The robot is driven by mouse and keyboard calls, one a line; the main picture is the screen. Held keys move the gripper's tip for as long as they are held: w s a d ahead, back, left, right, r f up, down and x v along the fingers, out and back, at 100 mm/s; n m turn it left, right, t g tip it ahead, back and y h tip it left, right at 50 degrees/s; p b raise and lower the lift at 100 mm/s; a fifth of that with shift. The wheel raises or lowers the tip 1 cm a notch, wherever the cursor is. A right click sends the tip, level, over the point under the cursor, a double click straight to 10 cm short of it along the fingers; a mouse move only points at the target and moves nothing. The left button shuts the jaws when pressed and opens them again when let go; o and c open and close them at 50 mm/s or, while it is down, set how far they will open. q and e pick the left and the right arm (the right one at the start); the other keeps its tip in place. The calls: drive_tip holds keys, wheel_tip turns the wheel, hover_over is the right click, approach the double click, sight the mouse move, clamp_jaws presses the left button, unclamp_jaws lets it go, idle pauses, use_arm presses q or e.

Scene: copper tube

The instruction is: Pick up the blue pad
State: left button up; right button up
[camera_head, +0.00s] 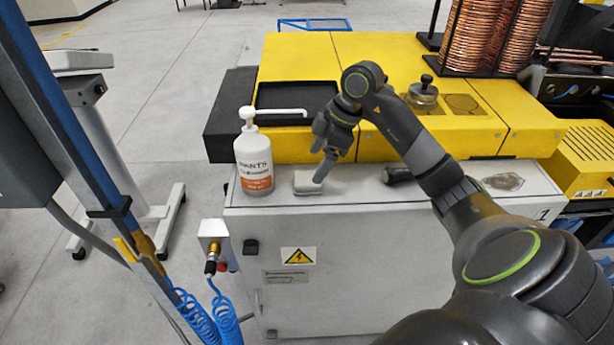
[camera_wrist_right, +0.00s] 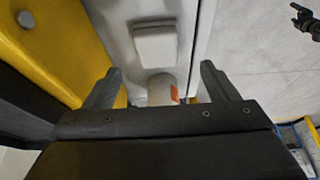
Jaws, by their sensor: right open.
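No pad that looks blue shows in either view. A small pale grey-white pad (camera_head: 308,183) lies flat on the white cabinet top, just right of the pump bottle. It also shows in the right wrist view (camera_wrist_right: 155,43), beyond the fingertips and roughly centred between them. My right gripper (camera_head: 319,165) is over the pad in the head view, pointing down, with one finger in front of part of it. In the wrist view the right gripper (camera_wrist_right: 160,68) has its fingers wide apart with nothing held between them. My left gripper is not in view.
A white pump bottle (camera_head: 254,165) stands close left of the pad. A dark object (camera_head: 397,174) lies to the right on the white cabinet (camera_head: 385,250). The yellow machine (camera_head: 292,58) rises behind. Copper coils (camera_head: 483,38) stand at the back right.

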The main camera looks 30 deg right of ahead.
sight(304, 178)
drive_tip(key=shift+x, duration=0.85)
drive_tip(key=shift+a+f+p, duration=0.15)
drive_tip(key=shift+p, duration=0.3)
drive_tip(key=p+x, duration=0.1)
drive_tip(key=x, duration=0.1)
drive_tip(key=p+x, duration=0.1)
drive_tip(key=x, duration=0.1)
drive_tip(key=shift+w+a, duration=0.1)
drive_tip(key=shift+w, duration=0.3)
drive_tip(key=shift+a+f, duration=0.1)
drive_tip(key=shift+f, duration=0.15)
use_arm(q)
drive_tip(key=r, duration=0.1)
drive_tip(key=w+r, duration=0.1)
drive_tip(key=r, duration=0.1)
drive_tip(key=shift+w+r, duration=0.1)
use_arm(e)
drive_tip(key=shift+c, duration=0.3)
drive_tip(key=c, duration=1)
drive_tip(key=shift+r, duration=0.1)
